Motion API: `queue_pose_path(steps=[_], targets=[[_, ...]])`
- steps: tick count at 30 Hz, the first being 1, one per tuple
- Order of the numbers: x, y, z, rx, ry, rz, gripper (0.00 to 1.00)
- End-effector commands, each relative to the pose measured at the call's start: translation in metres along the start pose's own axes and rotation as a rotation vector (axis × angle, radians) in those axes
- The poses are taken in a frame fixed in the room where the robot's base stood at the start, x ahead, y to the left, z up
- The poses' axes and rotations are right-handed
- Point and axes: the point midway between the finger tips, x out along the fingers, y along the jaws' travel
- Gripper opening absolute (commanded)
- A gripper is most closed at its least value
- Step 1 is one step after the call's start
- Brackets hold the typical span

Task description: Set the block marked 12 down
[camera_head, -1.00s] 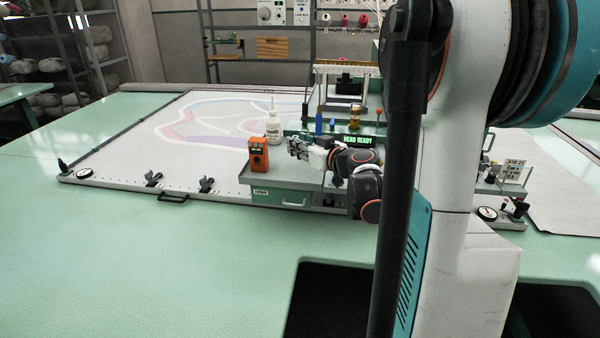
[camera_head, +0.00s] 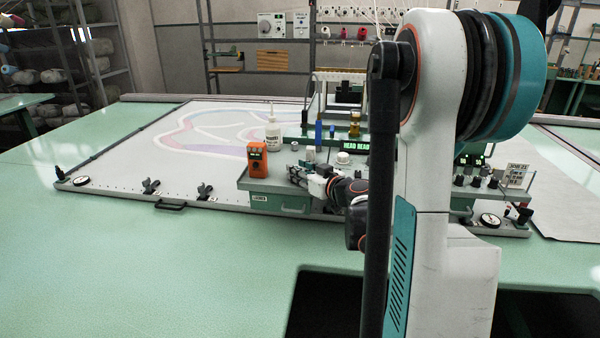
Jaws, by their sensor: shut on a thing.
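My gripper (camera_head: 297,174) is low at the front of the grey-topped green cabinet (camera_head: 275,203), beside the orange handheld device. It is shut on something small. By the task this is the block marked 12, but I cannot make out its shape or any number at this size. My fingers and wrist cover the spot, and I cannot tell whether the block touches the cabinet top.
The orange device (camera_head: 257,160) and a white bottle (camera_head: 272,132) stand left of and behind my gripper. A blue bottle (camera_head: 318,133), an amber jar (camera_head: 354,123) and a white round knob (camera_head: 343,158) are behind. The white tufting cloth (camera_head: 140,158) lies left.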

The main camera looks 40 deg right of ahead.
Motion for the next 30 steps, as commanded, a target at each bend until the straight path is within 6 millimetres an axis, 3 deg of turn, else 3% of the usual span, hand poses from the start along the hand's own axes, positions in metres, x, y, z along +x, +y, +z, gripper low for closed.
queue_pose_path(steps=[1, 3, 17, 30], targets=[[0.000, 0.000, 0.002, 0.000, 0.000, 0.000, 0.32], [0.000, 0.000, 0.001, 0.000, 0.000, 0.000, 0.48], [-0.002, 0.000, -0.004, 0.000, 0.000, 0.001, 0.48], [-0.087, 0.002, -0.004, 0.001, 0.000, 0.004, 0.48]])
